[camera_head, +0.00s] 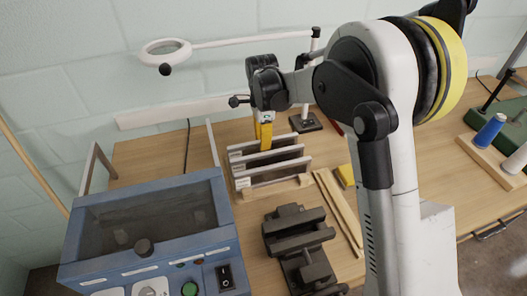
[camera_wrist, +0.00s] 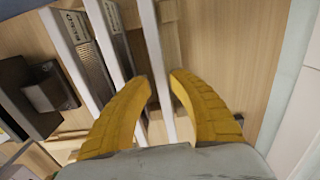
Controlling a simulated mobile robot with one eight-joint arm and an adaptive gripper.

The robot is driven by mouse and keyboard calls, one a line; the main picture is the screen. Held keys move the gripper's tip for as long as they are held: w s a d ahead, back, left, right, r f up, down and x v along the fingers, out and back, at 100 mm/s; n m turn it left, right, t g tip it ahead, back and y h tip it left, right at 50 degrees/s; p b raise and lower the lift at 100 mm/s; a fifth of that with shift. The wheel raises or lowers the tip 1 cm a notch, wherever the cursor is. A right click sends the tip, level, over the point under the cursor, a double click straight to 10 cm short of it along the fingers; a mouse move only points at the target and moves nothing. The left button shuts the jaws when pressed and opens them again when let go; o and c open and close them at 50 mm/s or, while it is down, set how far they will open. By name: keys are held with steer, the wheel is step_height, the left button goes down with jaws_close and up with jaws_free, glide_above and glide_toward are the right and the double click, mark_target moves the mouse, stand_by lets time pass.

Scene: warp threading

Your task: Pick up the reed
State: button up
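Several reeds with pale top bars and dark combs stand upright and parallel in a wooden rack (camera_head: 277,190) on the table. My gripper (camera_head: 265,143) is above the rear part of the rack, with its yellow fingers pointing down. In the wrist view my gripper (camera_wrist: 162,80) is open, with one finger on each side of the pale bar of one reed (camera_wrist: 153,52). Small gaps show between the bar and the fingertips, so it does not look gripped. Two other reeds (camera_wrist: 112,50) lie to the left. The lower part of the straddled reed is hidden.
A blue machine with a dark lid (camera_head: 150,225) stands at front left. A dark metal vise (camera_head: 298,240) is in front of the rack. Wooden strips (camera_head: 340,210) lie to its right. A magnifier lamp (camera_head: 167,48) reaches over behind. Thread spools (camera_head: 490,130) stand far right.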

steer(key=f+b, duration=0.1)
steer(key=f, duration=0.1)
steer(key=f+b, duration=0.1)
steer(key=f, duration=0.2)
steer(key=shift+w+d, duration=0.2)
jaws_close()
steer(key=shift+r, duration=0.1)
